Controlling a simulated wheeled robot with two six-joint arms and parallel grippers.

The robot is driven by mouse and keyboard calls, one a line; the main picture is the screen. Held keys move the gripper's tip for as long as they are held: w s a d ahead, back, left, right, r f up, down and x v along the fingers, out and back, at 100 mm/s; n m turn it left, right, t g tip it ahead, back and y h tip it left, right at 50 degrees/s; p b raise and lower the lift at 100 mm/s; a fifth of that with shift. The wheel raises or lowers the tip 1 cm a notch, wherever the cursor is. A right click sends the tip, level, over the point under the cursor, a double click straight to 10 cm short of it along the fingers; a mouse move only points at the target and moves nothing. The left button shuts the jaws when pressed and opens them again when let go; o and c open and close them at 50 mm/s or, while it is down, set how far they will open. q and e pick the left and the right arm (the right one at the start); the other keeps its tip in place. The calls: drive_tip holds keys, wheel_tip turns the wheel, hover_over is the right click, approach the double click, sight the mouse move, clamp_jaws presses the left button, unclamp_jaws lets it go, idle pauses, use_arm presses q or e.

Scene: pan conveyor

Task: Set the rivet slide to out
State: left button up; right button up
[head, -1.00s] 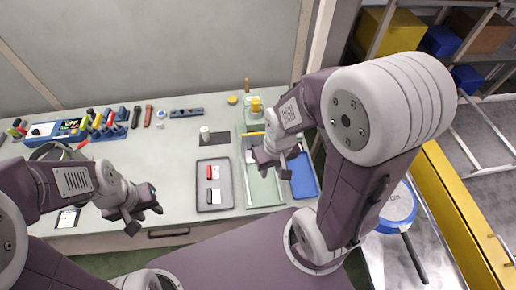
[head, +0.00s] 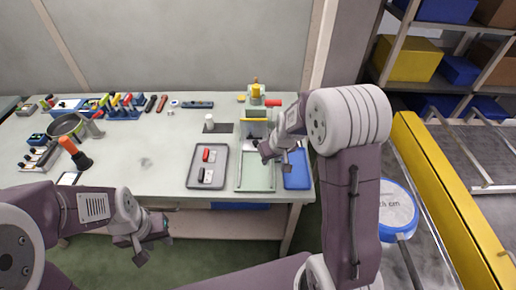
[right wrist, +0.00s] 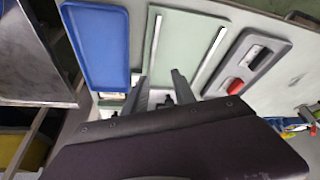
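I cannot pick out the rivet slide for certain. A pale green tray-like fixture (head: 257,184) lies near the front right of the bench, with a yellow strip (head: 254,120) and a dark part (head: 257,130) at its back end. My right gripper (head: 276,161) is over this fixture; in the right wrist view (right wrist: 160,88) its two fingers are apart, with small dark and white parts between or behind them. Nothing is clearly held. My left gripper (head: 155,243) hangs in front of the bench edge, away from everything, with its fingers apart and nothing in them.
A grey tray (head: 193,184) with a red and a dark item lies left of the fixture, a blue tray (head: 298,180) right of it. Tool racks and a pan (head: 65,124) stand at left. A yellow-topped item (head: 255,93) is at back. A yellow rail (head: 440,185) runs at right.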

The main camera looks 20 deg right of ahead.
drive_tip(key=shift+w, duration=0.15)
drive_tip(key=p, duration=0.4)
hover_over(256, 142)
drive_tip(key=s, duration=0.3)
drive_tip(key=x, duration=0.4)
drive_tip(key=shift+w+d+r, duration=0.1)
drive_tip(key=shift+w+d, duration=0.05)
drive_tip(key=shift+w, duration=0.1)
drive_tip(key=shift+w+f, duration=0.25)
drive_tip(key=shift+f, duration=0.2)
drive_tip(key=shift+s, duration=0.1)
clamp_jaws()
